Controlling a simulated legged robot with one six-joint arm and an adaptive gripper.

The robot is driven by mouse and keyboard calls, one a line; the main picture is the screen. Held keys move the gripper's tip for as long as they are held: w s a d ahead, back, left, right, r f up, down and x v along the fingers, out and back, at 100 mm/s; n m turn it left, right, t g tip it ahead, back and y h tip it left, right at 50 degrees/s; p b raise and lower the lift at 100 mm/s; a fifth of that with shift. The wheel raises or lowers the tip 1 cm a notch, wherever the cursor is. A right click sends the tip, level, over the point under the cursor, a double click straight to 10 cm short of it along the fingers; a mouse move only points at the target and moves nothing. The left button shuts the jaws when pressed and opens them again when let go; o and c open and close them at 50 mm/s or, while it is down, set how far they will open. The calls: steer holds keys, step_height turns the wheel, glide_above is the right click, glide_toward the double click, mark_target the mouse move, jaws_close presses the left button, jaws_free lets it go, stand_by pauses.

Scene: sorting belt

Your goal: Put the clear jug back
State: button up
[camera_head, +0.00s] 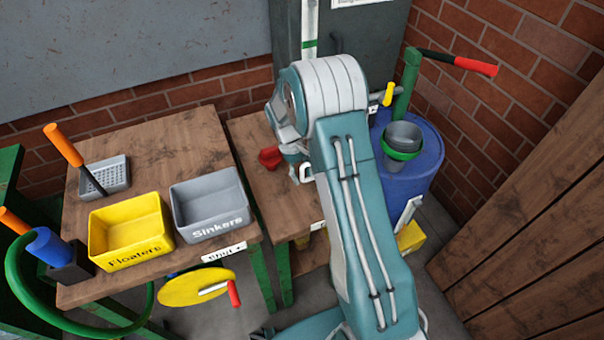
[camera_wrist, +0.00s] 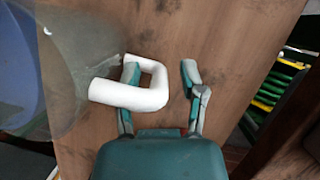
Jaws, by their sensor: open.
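The clear jug (camera_wrist: 62,85) shows at the left of the wrist view, see-through, with a thick white handle (camera_wrist: 150,98). My gripper (camera_wrist: 162,72) is open at the handle. One finger shows inside the handle loop and the other is to its right, so the outer bar of the handle lies between them. In the head view a white piece of the handle (camera_head: 306,172) shows beside my arm above the small wooden table (camera_head: 262,185). My arm hides most of the jug and fingers there. I cannot tell whether the jug rests on the table.
A blue drum (camera_head: 425,165) with a grey-and-green cup (camera_head: 402,140) and red-handled pump (camera_head: 470,66) stands right. A yellow bin (camera_head: 130,232) and grey bin (camera_head: 212,205) stand on the left table (camera_head: 150,150). A wooden wall (camera_head: 540,240) bounds the right.

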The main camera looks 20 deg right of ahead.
steer(key=v, duration=1.2)
steer(key=s+a+r+t, duration=0.1)
steer(key=s+r, duration=0.2)
steer(key=r, duration=0.2)
steer(key=s+r+t, duration=0.1)
steer(key=s+r, duration=0.2)
steer(key=r, duration=0.2)
steer(key=s+a+r+m+t, duration=0.1)
steer(key=s+r+t, duration=0.1)
steer(key=s, duration=0.6)
steer(key=s+a+r+m+t+y, duration=0.1)
steer(key=s+r+t, duration=0.1)
steer(key=s, duration=0.5)
steer(key=s+a+r+m+t, duration=0.1)
steer(key=s+a+r+t, duration=0.1)
steer(key=s, duration=0.6)
steer(key=shift+s+r+m+t+y, duration=0.35)
steer(key=shift+r+m+t+y, duration=0.1)
steer(key=shift+t, duration=0.45)
